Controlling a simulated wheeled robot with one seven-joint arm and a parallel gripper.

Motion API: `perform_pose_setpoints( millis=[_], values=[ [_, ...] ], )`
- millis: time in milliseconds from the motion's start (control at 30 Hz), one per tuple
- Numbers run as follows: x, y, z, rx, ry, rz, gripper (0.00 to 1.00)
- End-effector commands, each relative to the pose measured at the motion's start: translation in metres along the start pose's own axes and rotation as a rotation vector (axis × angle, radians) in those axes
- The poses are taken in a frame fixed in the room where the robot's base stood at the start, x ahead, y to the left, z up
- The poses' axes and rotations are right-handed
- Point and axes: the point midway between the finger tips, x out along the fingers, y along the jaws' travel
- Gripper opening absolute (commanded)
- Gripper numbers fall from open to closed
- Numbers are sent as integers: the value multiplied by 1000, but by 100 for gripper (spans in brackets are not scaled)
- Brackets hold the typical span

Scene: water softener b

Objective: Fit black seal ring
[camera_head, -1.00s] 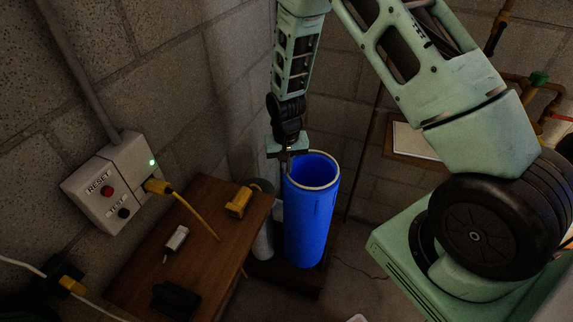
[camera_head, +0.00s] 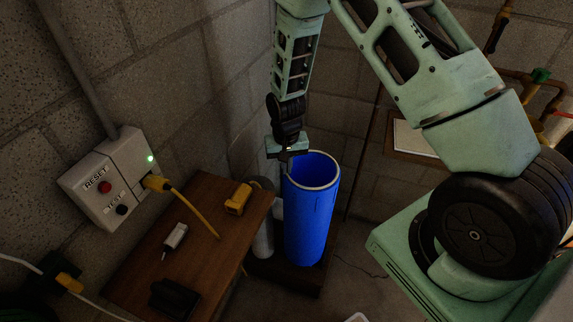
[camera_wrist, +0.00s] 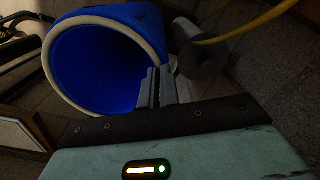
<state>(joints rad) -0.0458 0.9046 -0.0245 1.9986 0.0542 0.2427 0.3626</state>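A blue open-topped cylinder (camera_head: 313,215) with a cream rim stands upright beside the wooden table. Its dark blue inside (camera_wrist: 95,70) fills the left of the wrist view. My gripper (camera_head: 289,162) points down at the left edge of the cylinder's rim. In the wrist view my gripper's two grey fingers (camera_wrist: 157,88) stand close together, with a narrow dark gap, in front of the rim. I cannot tell whether they touch the rim or hold something thin. I cannot make out a black seal ring in either current view.
The wooden table (camera_head: 205,225) holds a yellow part (camera_head: 238,199), a small grey-white part (camera_head: 175,236) and a black part (camera_head: 174,299). A grey cylinder (camera_wrist: 200,45) stands close beside the blue one. A wall box (camera_head: 110,180) has a yellow cable. Block walls are close behind.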

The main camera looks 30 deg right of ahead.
Motion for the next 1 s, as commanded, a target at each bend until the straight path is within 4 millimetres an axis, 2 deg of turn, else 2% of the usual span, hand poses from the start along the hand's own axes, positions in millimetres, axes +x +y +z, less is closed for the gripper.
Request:
perform_pose_setpoints(
  millis=[167,267,300,667,867,1000],
  values=[
    [3,0,0,0,0,0,0],
    [3,0,0,0,0,0,26],
    [3,0,0,0,0,0,29],
    [-2,0,-1,0,2,-1,29],
    [-30,-1,-1,0,5,-2,29],
    [-60,-1,-1,0,7,-3,29]
  ],
)
